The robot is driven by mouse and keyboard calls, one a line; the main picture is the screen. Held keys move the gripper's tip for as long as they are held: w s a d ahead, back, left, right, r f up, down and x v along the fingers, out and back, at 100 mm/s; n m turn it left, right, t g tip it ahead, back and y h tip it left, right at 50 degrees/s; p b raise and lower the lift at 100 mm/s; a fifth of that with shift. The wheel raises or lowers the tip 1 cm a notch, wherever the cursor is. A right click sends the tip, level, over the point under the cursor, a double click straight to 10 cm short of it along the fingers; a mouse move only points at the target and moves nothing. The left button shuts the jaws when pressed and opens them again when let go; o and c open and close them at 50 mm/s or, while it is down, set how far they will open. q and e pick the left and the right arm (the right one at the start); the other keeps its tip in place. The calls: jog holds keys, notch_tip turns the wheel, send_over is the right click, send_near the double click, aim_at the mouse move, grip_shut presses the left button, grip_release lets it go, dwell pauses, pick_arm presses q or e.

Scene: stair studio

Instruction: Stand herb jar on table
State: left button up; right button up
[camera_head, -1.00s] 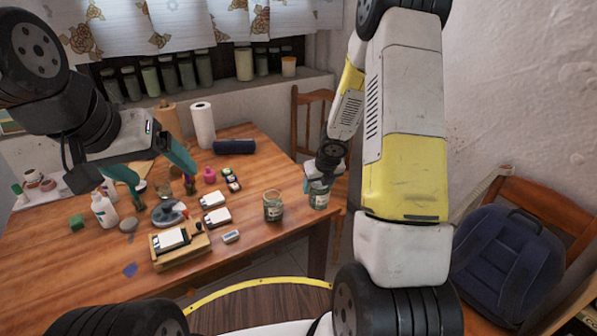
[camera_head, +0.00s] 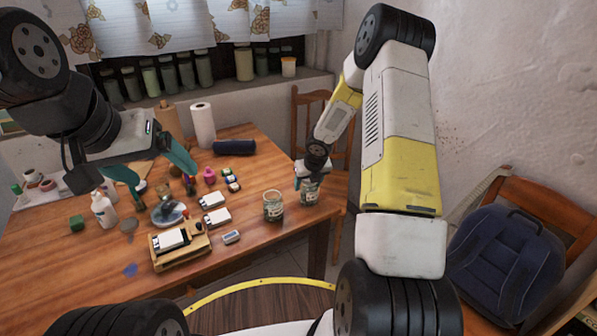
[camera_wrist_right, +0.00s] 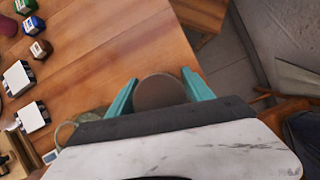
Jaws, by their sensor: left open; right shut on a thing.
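The herb jar (camera_head: 309,194), a glass jar with a pale label, is held upright in my right gripper (camera_head: 309,181) at the table's right end. In the right wrist view its round brown lid (camera_wrist_right: 160,92) sits between the teal fingers of the right gripper (camera_wrist_right: 160,82), shut on it. I cannot tell whether its base touches the wooden table (camera_head: 262,240). My left gripper (camera_head: 163,176) is open and empty above the table's left part.
White boxes (camera_head: 217,217), a wooden tray (camera_head: 182,257), a small timer-like device (camera_head: 231,237) and a white bottle (camera_head: 104,211) stand on the table. A paper roll (camera_head: 203,125) and dark cylinder (camera_head: 234,147) are behind. A chair (camera_head: 312,110) stands past the far right edge.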

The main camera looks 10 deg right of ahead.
jog(key=o, duration=1.6)
jog(key=shift+o, duration=0.2)
